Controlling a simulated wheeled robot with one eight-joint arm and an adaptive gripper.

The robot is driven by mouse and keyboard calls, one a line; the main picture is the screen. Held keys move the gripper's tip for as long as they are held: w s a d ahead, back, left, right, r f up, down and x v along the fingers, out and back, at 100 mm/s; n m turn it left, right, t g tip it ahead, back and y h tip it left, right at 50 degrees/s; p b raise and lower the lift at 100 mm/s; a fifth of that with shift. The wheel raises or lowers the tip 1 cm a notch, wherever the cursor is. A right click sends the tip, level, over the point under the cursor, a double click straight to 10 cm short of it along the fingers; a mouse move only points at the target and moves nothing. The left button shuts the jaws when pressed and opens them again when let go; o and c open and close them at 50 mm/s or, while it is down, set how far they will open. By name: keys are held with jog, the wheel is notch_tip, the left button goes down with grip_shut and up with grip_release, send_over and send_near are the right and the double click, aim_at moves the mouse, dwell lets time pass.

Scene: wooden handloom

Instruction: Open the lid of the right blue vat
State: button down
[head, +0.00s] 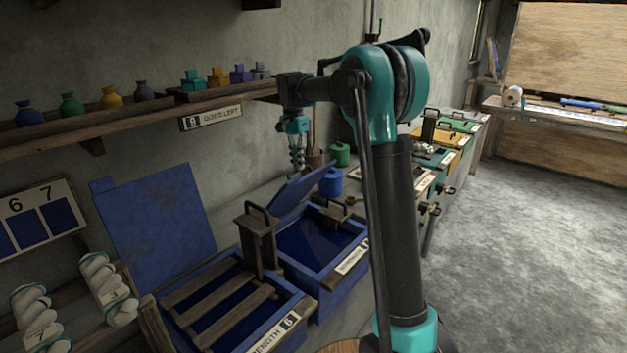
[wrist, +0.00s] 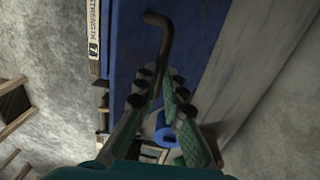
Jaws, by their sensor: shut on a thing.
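The right blue vat (head: 313,279) stands beyond the left one in the head view, with dark blue liquid showing inside. Its blue lid (head: 300,191) is tilted up, partly open, and also fills the upper middle of the wrist view (wrist: 198,30). My gripper (head: 298,163) is at the raised lid's upper side. In the wrist view its two fingers (wrist: 162,98) are shut on the dark bent lid handle (wrist: 163,42). The handle's far end between the fingers is partly hidden.
The left blue vat (head: 283,314) has its lid (head: 160,226) standing fully open and wooden slats across it. A wooden block with a handle (head: 258,243) stands between the vats. Blue (head: 330,183) and green (head: 340,154) jars stand behind. A bottle shelf (head: 130,120) runs along the wall.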

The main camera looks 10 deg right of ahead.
jog(key=w+a+r, duration=0.1)
jog(key=w+a, duration=0.5)
jog(key=a, duration=0.1)
jog(key=shift+w+r, duration=0.3)
jog(key=shift+r, duration=0.05)
jog(key=shift+a, duration=0.1)
jog(key=c, duration=2.1)
grip_release()
jog(key=shift+o, duration=1.1)
jog(key=shift+w+a+f, duration=0.25)
jog(key=shift+w+f, duration=0.05)
jog(key=shift+f, duration=0.1)
jog(key=shift+o, duration=1.3)
jog(key=shift+a, duration=0.1)
jog(key=shift+o, duration=0.2)
jog(key=shift+s, duration=0.1)
jog(key=shift+d+r, duration=0.15)
jog(key=shift+d, duration=0.15)
